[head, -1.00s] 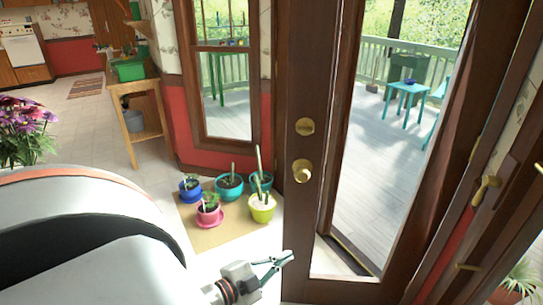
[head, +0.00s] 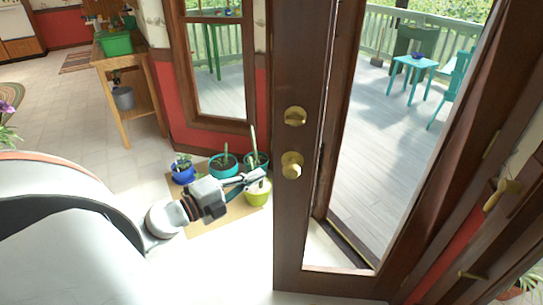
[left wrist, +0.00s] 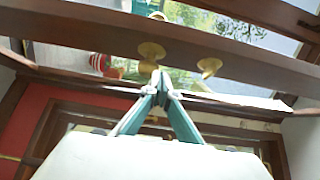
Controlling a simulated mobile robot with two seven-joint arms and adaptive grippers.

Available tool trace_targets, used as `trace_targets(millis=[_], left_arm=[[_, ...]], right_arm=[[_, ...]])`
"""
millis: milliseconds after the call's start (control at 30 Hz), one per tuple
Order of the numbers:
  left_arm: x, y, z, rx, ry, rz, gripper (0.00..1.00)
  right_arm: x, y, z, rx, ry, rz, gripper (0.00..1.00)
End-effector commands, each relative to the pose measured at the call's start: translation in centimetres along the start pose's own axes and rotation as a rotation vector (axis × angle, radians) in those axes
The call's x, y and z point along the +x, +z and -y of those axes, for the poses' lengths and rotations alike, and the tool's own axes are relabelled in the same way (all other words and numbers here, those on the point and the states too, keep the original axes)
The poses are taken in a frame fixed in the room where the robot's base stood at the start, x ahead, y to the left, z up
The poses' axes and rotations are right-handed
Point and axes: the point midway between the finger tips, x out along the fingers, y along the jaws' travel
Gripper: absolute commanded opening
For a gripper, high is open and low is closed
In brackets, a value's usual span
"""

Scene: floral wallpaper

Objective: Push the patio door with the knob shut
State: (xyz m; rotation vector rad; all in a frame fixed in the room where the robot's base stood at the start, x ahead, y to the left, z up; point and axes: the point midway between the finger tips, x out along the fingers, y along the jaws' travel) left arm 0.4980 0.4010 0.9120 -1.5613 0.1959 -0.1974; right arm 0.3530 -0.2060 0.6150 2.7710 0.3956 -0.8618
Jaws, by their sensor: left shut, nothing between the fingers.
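The brown patio door (head: 297,230) stands ajar in the head view, its long edge toward me and its glass on the right. Its round brass knob (head: 292,165) sits below a brass deadbolt (head: 295,117). My left gripper (head: 258,178) is shut and empty, left of the door edge and slightly lower than the knob. A small gap seems to lie between them. In the left wrist view, my closed fingertips (left wrist: 161,76) point toward the door's brown stile (left wrist: 105,40) with brass fittings close beyond. My right gripper is not in view.
Potted plants stand on a tan mat (head: 205,228) beneath and behind my left gripper. A wooden stand (head: 128,95) with a green box is at the back left. The deck (head: 385,150) outside holds a teal table and chair. Pale floor is clear in front.

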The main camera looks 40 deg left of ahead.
Motion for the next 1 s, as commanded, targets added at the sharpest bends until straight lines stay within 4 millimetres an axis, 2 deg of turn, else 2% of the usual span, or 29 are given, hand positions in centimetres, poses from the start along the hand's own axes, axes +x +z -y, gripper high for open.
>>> trace_targets(millis=[33,333,500,700,1000], left_arm=[[1.0,0.0,0.7,0.003,-0.006,-0.001,0.0],[5.9,0.0,0.4,0.0,-0.004,0.0,0.0],[7.6,1.7,-0.2,0.003,0.002,-0.001,0.0],[8.5,2.6,-0.2,0.001,0.002,-0.001,0.0],[8.6,2.8,0.0,-0.001,0.001,-0.001,0.0]], right_arm=[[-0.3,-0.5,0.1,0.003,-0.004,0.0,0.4],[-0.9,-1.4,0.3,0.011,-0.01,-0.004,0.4],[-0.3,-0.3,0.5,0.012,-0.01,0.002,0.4],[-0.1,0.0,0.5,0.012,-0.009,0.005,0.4],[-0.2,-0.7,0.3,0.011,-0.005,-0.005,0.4]])
